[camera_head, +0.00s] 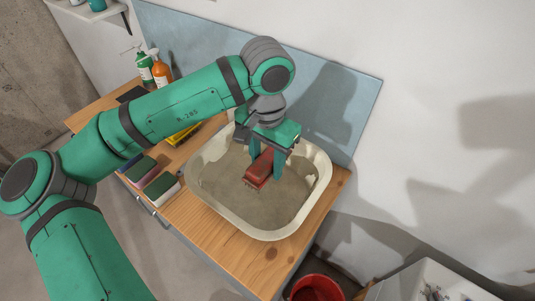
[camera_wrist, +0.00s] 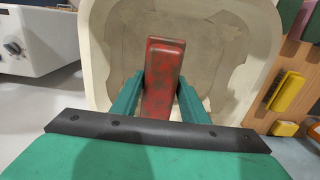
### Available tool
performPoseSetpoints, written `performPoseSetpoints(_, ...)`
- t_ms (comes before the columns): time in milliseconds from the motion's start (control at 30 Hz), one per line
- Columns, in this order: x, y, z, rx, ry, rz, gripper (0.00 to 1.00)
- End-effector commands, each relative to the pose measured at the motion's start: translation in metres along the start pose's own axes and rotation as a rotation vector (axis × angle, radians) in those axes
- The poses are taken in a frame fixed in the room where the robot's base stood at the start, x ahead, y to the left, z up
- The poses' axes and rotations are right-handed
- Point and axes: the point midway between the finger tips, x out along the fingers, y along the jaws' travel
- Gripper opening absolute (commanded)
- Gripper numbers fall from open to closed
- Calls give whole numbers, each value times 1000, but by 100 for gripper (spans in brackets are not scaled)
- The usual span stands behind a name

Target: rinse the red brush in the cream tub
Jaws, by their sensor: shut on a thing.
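The red brush (camera_head: 260,169) is held between the fingers of my gripper (camera_head: 268,165), over the inside of the cream tub. It also shows in the wrist view (camera_wrist: 163,75), lengthwise between the two green fingers. The cream tub (camera_head: 317,184) stands on the wooden counter and has murky, brownish contents. The brush's bristles point down toward these contents. I cannot tell whether they touch the surface. My gripper (camera_wrist: 160,100) is shut on the brush body in the wrist view, with the tub (camera_wrist: 262,40) behind it.
Sponges (camera_head: 161,187) lie on the wooden counter (camera_head: 215,232) left of the tub. A yellow brush (camera_wrist: 287,91) lies beside the tub. Green (camera_head: 144,67) and orange (camera_head: 161,70) spray bottles stand at the back left. A red bucket (camera_head: 317,289) is below, at the right. A blue panel (camera_head: 345,105) backs the counter.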

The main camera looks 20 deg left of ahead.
Motion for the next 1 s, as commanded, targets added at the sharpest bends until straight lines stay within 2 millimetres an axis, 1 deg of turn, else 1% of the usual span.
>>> performPoseSetpoints(1000,87,1,-1,2,0,2,19)
